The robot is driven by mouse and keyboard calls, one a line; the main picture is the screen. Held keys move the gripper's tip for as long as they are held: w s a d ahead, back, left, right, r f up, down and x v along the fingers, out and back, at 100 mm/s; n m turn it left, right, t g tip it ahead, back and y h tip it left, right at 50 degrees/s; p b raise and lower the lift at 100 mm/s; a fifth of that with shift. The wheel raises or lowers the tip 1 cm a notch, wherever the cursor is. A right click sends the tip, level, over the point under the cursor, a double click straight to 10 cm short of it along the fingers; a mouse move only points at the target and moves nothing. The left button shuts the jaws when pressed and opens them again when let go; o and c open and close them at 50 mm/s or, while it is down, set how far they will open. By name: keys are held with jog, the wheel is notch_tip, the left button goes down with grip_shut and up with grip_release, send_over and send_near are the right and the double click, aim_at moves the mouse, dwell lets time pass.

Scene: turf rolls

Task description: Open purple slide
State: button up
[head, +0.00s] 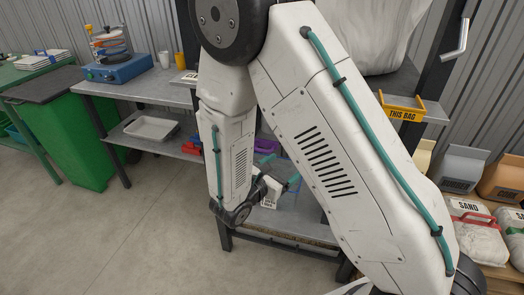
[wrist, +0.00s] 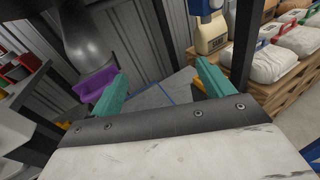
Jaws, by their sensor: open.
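The purple slide (wrist: 95,86) shows at the left in the wrist view, just below a grey metal spout (wrist: 90,38). In the head view a small purple part (head: 264,146) shows between my arm links, mostly hidden. My gripper (wrist: 161,72) is open and empty, with one teal finger on each side. In the wrist view the left finger overlaps the slide's right edge in the picture; I cannot tell whether they touch. In the head view my gripper (head: 280,171) is low behind my arm, beside the lower shelf.
Dark frame posts (wrist: 244,45) stand near my gripper. Sand bags (head: 476,227) lie on a pallet at the right. A green bin (head: 85,140) stands at the left; the floor in front is clear.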

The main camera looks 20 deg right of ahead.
aim_at(261, 151)
jog(key=w+a+f+n+t+y, duration=0.2)
jog(key=w+a+n+t+y, duration=0.2)
jog(key=w+a+n+t, duration=0.2)
jog(key=x, duration=0.7)
jog(key=shift+w+f, duration=0.1)
jog(key=shift+w, duration=0.25)
jog(key=c, duration=1.2)
jog(key=v, duration=0.5)
jog(key=shift+s+a, duration=0.2)
jog(key=shift+s, duration=0.15)
jog(key=shift+c, duration=0.4)
jog(key=o, duration=1.3)
